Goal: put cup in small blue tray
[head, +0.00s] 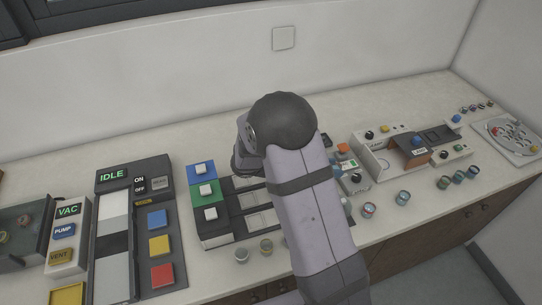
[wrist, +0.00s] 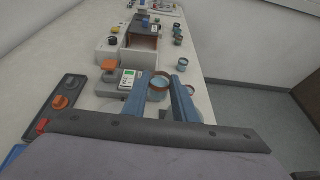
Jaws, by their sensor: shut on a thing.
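My gripper (wrist: 159,82) shows in the wrist view as two blue fingers, one on each side of a small cup with a brownish-orange rim (wrist: 157,90). It is shut on this cup, which looks upright. In the head view my arm hides most of the gripper and the held cup. A small blue square (head: 157,219) lies at the left in the head view, above a yellow and a red one; it may be the small blue tray. Another blue square (head: 201,170) bears a white block at the upper left of the dark panel. I cannot tell for sure which is the tray.
Several loose cups (head: 403,197) stand along the front edge at the right, and two clear ones (head: 246,250) stand before the dark panel. A white machine with a brown part (head: 411,152) and a VAC unit (head: 67,232) flank the work area. The back counter is clear.

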